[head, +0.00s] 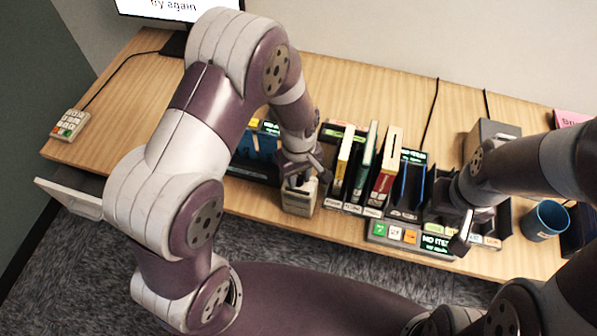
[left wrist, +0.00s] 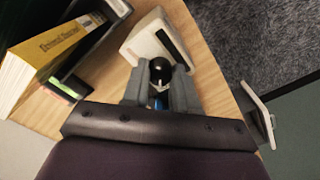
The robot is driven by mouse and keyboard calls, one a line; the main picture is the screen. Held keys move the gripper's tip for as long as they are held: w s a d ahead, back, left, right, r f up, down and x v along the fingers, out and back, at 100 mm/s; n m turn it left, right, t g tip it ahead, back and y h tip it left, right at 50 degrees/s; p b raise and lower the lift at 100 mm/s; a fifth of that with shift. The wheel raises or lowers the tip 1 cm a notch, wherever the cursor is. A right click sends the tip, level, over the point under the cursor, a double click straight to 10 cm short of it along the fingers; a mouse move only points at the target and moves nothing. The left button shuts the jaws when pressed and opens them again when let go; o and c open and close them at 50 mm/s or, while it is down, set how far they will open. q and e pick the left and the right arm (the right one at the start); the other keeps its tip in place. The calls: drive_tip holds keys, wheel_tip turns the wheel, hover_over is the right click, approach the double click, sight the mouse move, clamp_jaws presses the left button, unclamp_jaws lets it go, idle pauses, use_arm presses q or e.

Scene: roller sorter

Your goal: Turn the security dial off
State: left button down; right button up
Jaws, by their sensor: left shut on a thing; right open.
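The security dial is a small black knob (left wrist: 161,70) on a cream box (left wrist: 148,35), seen in the left wrist view. The box (head: 299,203) also shows in the head view, near the table's front edge. My left gripper (left wrist: 160,88) is shut on the black knob, with one grey finger on each side of it. In the head view my left gripper (head: 299,177) reaches down onto the box; the knob is hidden there. The dial's marks cannot be read. My right gripper (head: 461,226) is open over the right part of the sorter.
Sorter slots with upright books (head: 386,165) stand just right of the box. A panel with coloured buttons (head: 396,234) lies in front. A blue mug (head: 545,220) is at right, a keypad (head: 70,125) at far left. An open drawer (head: 70,198) juts out at left.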

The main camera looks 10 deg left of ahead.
sight(299, 178)
use_arm(q)
drive_tip(key=shift+r+n, duration=0.1)
drive_tip(key=shift+n, duration=0.3)
drive_tip(key=c, duration=0.9)
unclamp_jaws()
drive_tip(key=shift+o, duration=0.2)
wheel_tip(299, 178, up, 13)
drive_tip(key=shift+b, duration=0.3)
drive_tip(key=shift+f, duration=0.2)
